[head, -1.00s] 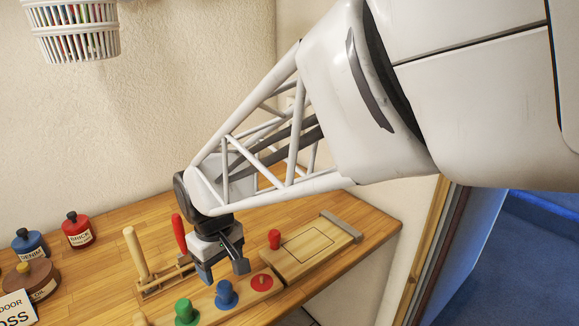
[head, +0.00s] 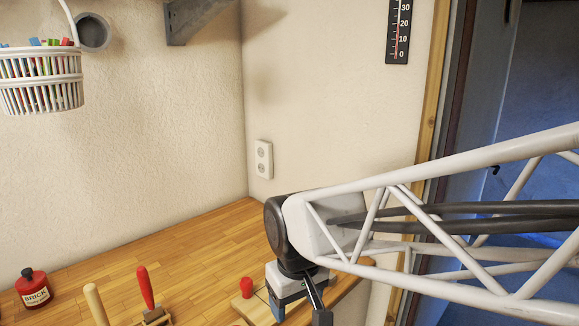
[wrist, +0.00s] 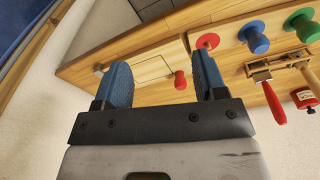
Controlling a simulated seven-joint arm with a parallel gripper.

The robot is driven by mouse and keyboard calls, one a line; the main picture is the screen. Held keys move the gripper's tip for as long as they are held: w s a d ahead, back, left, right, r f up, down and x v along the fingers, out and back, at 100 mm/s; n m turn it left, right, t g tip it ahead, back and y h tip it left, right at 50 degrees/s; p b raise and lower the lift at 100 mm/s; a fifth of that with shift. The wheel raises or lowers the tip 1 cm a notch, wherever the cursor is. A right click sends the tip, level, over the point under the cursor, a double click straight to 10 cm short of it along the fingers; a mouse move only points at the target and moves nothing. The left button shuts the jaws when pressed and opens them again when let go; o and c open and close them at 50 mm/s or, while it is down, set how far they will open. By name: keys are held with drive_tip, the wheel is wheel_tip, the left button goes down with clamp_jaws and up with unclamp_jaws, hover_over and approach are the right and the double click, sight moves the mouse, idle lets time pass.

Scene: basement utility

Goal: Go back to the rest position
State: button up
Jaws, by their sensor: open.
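My gripper shows in the wrist view (wrist: 160,82) with its two blue fingers spread apart and nothing between them. In the head view my gripper (head: 300,305) is at the lower middle, above the right part of the wooden workbench (head: 150,255), with its fingertips partly cut off by the bottom edge. A red knob (head: 246,287) stands on a wooden board just left of the gripper. In the wrist view the red knob (wrist: 180,80) lies beyond the fingers, on the board (wrist: 150,75).
A red-handled tool (head: 146,288) and a pale wooden handle (head: 96,303) stand left on the bench, with a red bottle (head: 34,290) farther left. Blue (wrist: 257,38) and green (wrist: 301,20) knobs show in the wrist view. A white basket (head: 40,82) hangs upper left.

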drive_tip(key=s+d+m, duration=0.3)
drive_tip(key=s+d, duration=0.2)
drive_tip(key=d, duration=0.3)
drive_tip(key=s+d+r+m+t, duration=0.1)
drive_tip(key=s+d+m, duration=0.2)
drive_tip(key=d, duration=0.6)
drive_tip(key=shift+s+d, duration=0.2)
drive_tip(key=shift+s, duration=0.8)
